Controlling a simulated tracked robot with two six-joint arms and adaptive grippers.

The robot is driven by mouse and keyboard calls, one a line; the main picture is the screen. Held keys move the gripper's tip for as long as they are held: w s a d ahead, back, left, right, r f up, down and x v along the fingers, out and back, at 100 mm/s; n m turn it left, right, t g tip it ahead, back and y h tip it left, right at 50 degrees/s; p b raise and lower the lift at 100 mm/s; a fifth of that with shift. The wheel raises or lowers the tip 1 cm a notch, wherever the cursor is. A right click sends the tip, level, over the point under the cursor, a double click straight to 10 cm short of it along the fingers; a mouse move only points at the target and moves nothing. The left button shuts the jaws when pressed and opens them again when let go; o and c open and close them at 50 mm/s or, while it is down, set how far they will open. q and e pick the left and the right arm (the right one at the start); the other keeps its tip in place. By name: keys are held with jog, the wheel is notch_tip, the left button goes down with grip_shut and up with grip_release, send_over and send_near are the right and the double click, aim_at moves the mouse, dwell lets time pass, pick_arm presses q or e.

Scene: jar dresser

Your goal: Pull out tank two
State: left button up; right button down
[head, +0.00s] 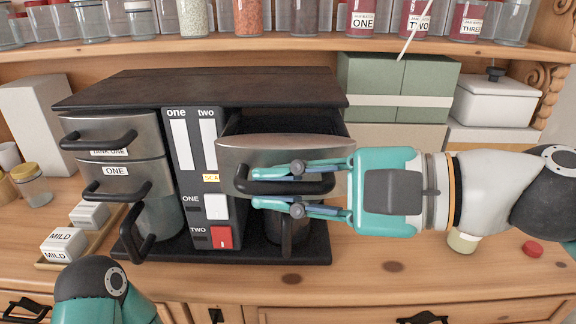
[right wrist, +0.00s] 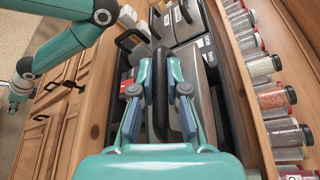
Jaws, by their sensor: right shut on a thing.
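A dark-topped machine (head: 200,88) stands on the wooden dresser. Tank two (head: 300,147), with a brushed metal front, is the upper right unit, and its front stands out from the casing with a dark gap above it. My right gripper (head: 275,190) comes in from the right and is shut on the black handle of tank two (head: 242,180). The handle also shows between the fingers in the right wrist view (right wrist: 160,95). Tank one (head: 115,133) sits on the left with its own black handle. The label of tank two is hidden.
The middle panel has a white switch (head: 216,206) and a red switch (head: 221,237). Jars line the shelf above. A green box (head: 398,75) and white canister (head: 493,100) stand right.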

jog(key=s, duration=0.3)
jog(key=shift+s+d, duration=0.15)
jog(key=shift+s, duration=0.25)
jog(key=c, duration=1.4)
grip_release()
jog(key=shift+c, duration=0.2)
jog(key=shift+d, duration=0.15)
jog(key=v, duration=1.1)
jog(key=shift+d, duration=0.35)
